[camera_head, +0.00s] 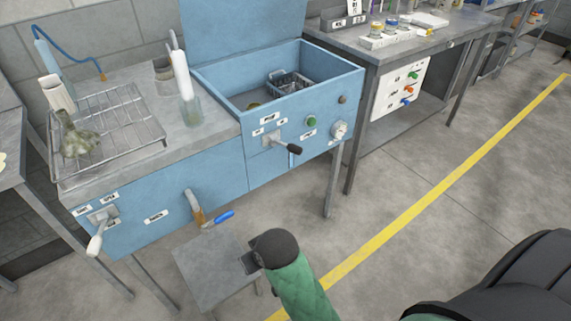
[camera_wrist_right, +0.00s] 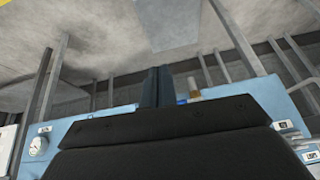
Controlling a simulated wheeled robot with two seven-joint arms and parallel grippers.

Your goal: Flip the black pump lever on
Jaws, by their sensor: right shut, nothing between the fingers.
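The black pump lever (camera_head: 289,147) has a black grip on a metal arm and sticks out from a plate on the front of the blue tank (camera_head: 270,172), pointing right and slightly down. Small white labels sit around it. My right gripper (camera_head: 250,263) is in front of and below the tank, apart from the lever. Its dark fingers (camera_wrist_right: 157,87) are together and empty in the right wrist view. I cannot make out the lever in the wrist view. My left gripper is not in view.
A white-handled lever (camera_head: 96,243) is on the left blue panel, with a blue-handled tap (camera_head: 222,217) beside it. A green button (camera_head: 311,122) and gauge (camera_head: 339,130) are right of the black lever. A low grey stand (camera_head: 209,267) is beside my gripper.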

